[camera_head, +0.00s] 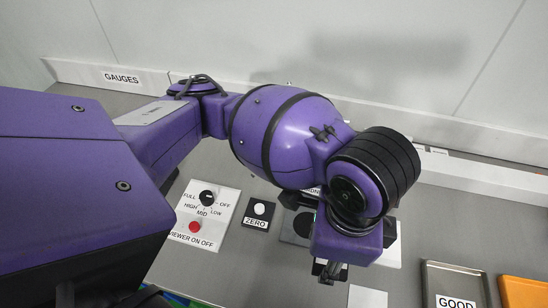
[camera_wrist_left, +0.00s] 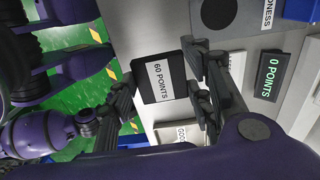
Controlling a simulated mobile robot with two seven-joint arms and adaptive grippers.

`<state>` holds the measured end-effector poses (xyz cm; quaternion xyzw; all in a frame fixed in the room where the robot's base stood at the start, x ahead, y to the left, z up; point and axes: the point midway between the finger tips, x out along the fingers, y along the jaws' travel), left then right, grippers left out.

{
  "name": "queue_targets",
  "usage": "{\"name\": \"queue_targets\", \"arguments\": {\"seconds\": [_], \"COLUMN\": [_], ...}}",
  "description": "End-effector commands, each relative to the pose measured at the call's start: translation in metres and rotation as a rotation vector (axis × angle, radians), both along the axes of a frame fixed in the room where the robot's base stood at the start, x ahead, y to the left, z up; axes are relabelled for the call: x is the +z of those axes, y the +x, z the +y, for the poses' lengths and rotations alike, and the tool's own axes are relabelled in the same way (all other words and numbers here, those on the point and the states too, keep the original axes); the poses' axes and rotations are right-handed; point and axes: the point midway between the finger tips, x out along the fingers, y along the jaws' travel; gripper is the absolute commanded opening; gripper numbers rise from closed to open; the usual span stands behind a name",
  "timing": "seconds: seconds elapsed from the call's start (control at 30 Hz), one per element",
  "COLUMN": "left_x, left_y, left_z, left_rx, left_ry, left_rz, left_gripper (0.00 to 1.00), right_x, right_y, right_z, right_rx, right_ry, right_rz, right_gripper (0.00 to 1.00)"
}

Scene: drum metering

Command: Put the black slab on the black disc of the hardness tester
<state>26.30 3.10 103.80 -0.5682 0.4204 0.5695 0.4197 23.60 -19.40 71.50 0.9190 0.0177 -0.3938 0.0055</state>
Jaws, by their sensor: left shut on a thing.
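In the left wrist view a black slab (camera_wrist_left: 148,92) with a white label reading "60 POINTS" sits between the fingers of my left gripper (camera_wrist_left: 160,82), which is shut on it. The black disc (camera_wrist_left: 219,12) of the hardness tester (camera_wrist_left: 250,32) shows at the top of that view, apart from the slab. The tester's display (camera_wrist_left: 270,75) reads "0 POINTS". In the head view my left gripper (camera_head: 331,270) points down at the lower middle, and the arm hides much of the tester and slab. My right gripper cannot be made out.
A tray labelled "GOOD" (camera_head: 455,283) and an orange tray (camera_head: 524,292) stand at lower right. A viewer switch panel (camera_head: 205,214) and a "ZERO" button (camera_head: 259,211) lie left of the tester. A wall rail labelled "GAUGES" (camera_head: 122,77) runs along the back.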

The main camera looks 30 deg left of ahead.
Motion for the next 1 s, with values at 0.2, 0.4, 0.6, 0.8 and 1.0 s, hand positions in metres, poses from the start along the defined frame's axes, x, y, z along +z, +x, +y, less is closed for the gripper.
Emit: {"name": "queue_targets", "arguments": {"seconds": [0.2,0.4,0.6,0.8,1.0], "left_x": [-0.026,-0.047,-0.074,-0.082,-0.104], "left_y": [0.027,0.066,0.089,0.097,0.110], "left_z": [0.021,0.052,0.067,0.072,0.083], "left_rx": [-0.016,-0.010,-0.015,-0.018,-0.013], "left_ry": [0.002,0.004,0.000,0.000,0.002], "left_rz": [0.013,0.012,0.006,0.000,0.003], "left_gripper": [0.20,0.20,0.20,0.20,0.20], "right_x": [-0.036,-0.055,-0.049,-0.052,-0.063], "right_y": [-0.032,-0.039,-0.019,-0.018,-0.027], "right_z": [-0.003,-0.014,-0.015,-0.013,-0.014], "right_rx": [-0.004,-0.019,-0.023,-0.020,-0.015], "right_ry": [-0.007,-0.026,-0.027,-0.027,-0.029], "right_rz": [0.071,0.080,0.032,0.035,0.057], "right_gripper": [0.40,0.40,0.40,0.40,0.40]}}
